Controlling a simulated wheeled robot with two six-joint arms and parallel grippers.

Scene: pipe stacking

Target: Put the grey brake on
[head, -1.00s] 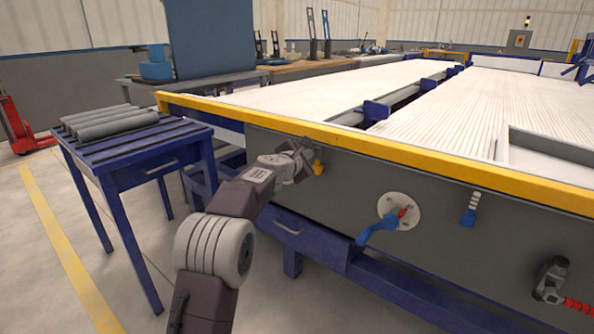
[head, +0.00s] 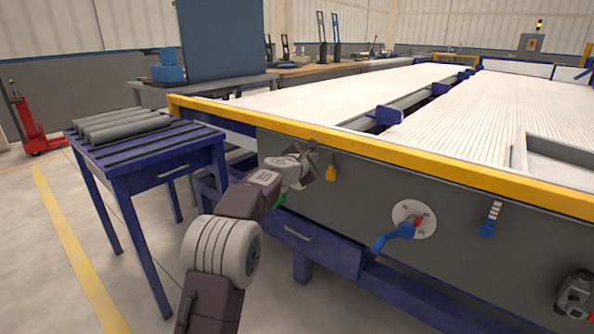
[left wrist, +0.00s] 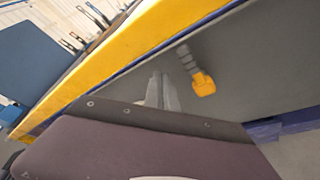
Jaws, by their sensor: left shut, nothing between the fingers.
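My left gripper (head: 312,160) is shut and empty in front of the grey side panel, just below the yellow rail. In the left wrist view its fingers (left wrist: 161,92) lie close together. A green part (head: 280,201) shows partly behind my left wrist. A dark grey fitting (head: 575,295) is at the right edge, partly cut off. I cannot tell which part is the grey brake. My right gripper is not seen.
A blue handle (head: 392,237) sits on a round white plate on the panel. A blue-tipped lever (head: 488,228) is farther right. The yellow rail (head: 420,162) runs above. A blue table (head: 150,178) with grey pipes (head: 120,127) stands left, with open floor before it.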

